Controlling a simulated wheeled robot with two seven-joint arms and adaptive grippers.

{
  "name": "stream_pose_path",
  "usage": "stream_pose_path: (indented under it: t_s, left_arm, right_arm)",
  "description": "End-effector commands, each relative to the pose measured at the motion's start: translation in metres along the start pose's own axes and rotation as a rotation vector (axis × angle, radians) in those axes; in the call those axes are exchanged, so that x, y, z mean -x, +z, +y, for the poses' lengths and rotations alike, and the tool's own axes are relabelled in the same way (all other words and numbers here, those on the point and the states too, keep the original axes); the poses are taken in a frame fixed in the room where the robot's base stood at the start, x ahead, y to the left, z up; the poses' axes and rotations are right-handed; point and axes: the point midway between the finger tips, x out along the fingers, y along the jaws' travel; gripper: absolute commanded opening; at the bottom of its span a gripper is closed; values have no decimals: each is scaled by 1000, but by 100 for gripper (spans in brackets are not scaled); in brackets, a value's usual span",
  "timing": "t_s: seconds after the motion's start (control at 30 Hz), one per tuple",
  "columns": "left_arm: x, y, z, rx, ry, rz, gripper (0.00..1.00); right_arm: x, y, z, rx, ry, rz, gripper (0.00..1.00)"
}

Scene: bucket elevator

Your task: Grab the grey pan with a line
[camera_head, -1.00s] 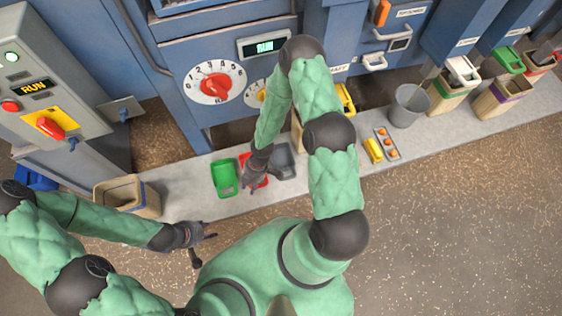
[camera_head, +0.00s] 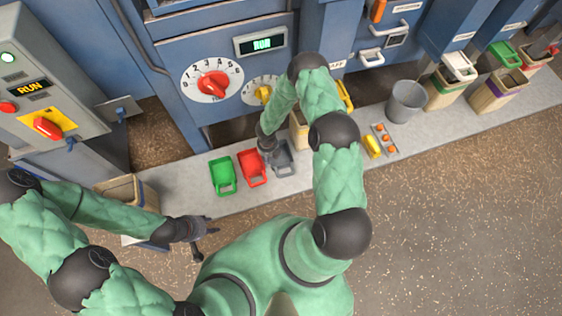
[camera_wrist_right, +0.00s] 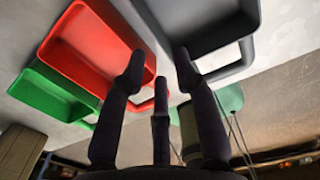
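The grey pan (camera_head: 284,160) lies on the pale ledge, right of the red pan (camera_head: 252,168) and green pan (camera_head: 222,175). No line on it can be made out. My right gripper (camera_head: 266,142) is above the ledge between the red and grey pans. In the right wrist view its fingers (camera_wrist_right: 158,75) are spread and empty, the right fingertip near the grey pan's edge (camera_wrist_right: 205,45). The grey pan's handle loops toward the camera there. My left gripper (camera_head: 200,232) is far left of the pan, beyond the ledge's front edge; its finger opening is unclear.
A beige bin (camera_head: 125,190) stands left on the ledge. A grey bucket (camera_head: 406,102), a yellow object (camera_head: 372,146) and a tray of orange items (camera_head: 384,139) are to the right. The blue machine with dials (camera_head: 212,84) rises behind. A bluish flat thing shows beside my left gripper.

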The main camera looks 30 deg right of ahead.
Motion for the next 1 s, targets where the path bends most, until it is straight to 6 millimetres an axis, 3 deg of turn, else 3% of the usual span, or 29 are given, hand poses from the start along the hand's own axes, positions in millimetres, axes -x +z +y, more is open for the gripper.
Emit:
stream_pose_path:
  t_s: [0.23,0.5,0.77,0.8,0.9,1.0]
  left_arm:
    - [-8,0,-3,0,0,0,40]
    - [-23,-1,-8,0,0,0,40]
    - [-23,-1,-8,0,0,0,40]
    - [-23,-1,-8,0,0,0,40]
    - [-23,-1,-8,0,0,0,40]
    - [-23,-1,-8,0,0,0,40]
  right_arm:
    - [-18,-1,-2,-3,1,1,30]
    - [-55,-2,-4,-2,1,0,30]
    - [-58,-1,-4,-3,1,-1,30]
    - [-58,-1,-4,-3,1,-1,28]
    - [-58,-1,-4,-3,1,0,0]
    - [-58,-1,-4,-3,1,0,0]
